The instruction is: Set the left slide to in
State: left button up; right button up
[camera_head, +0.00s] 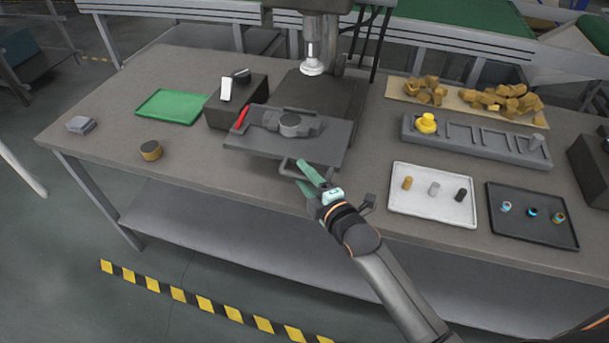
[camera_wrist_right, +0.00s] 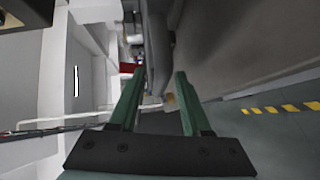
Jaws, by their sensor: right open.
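A dark grey slide plate (camera_head: 245,145) juts toward the front of the table from the press base. It carries a grey fixture with a round part (camera_head: 290,124), and a red piece (camera_head: 241,118) lies at its left end. A grey bar handle (camera_head: 286,171) is at its front edge. My right gripper (camera_head: 302,178) is open, its green fingers beside the right end of the handle. My left gripper is out of view.
The press head (camera_head: 312,60) hangs behind the plate. A dark box (camera_head: 222,112) and a green tray (camera_head: 172,106) stand left. A white tray (camera_head: 428,213), a black tray (camera_head: 530,236) and a grey rack (camera_head: 470,150) stand right. Open floor lies in front.

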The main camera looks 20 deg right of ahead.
jog(key=shift+w, duration=0.1)
jog(key=shift+c, duration=0.2)
grip_shut()
dwell(1.2)
